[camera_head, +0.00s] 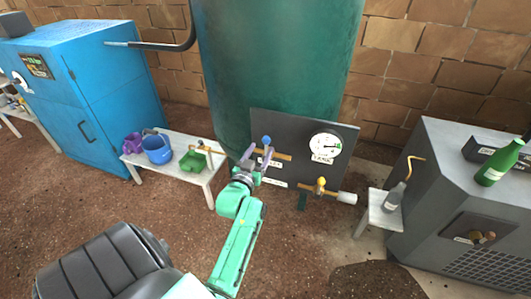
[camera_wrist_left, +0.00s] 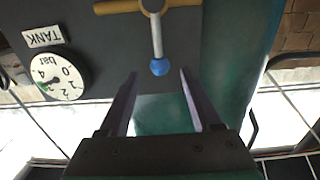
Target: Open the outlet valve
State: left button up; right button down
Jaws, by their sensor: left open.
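The valve with the blue ball knob (camera_head: 266,140) sits on the left of the dark panel (camera_head: 290,124); its brass pipe (camera_head: 283,156) runs sideways. Small labels below are too blurred to read. In the left wrist view the blue knob (camera_wrist_left: 159,67) ends a silver lever (camera_wrist_left: 156,35) and shows between my fingertips, without visible contact. My left gripper (camera_head: 258,156) is open at this valve, its lilac fingers partly covering it; the fingers also show in the wrist view (camera_wrist_left: 158,76). A second brass valve with a yellow knob (camera_head: 321,183) sits lower right. My right gripper is out of view.
A green tank (camera_head: 275,60) stands behind the panel. A round gauge (camera_head: 325,145) is at the panel's upper right. A white bench (camera_head: 208,178) with a blue bucket (camera_head: 157,148) stands left. A grey cabinet (camera_head: 440,165) and a stool with a bottle (camera_head: 394,197) stand right.

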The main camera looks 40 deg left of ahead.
aim_at(265, 143)
pick_arm(q)
jog(key=shift+w, duration=0.1)
jog(key=shift+b+x, duration=0.45)
jog(key=shift+x, duration=1.55)
jog(key=c, duration=0.9)
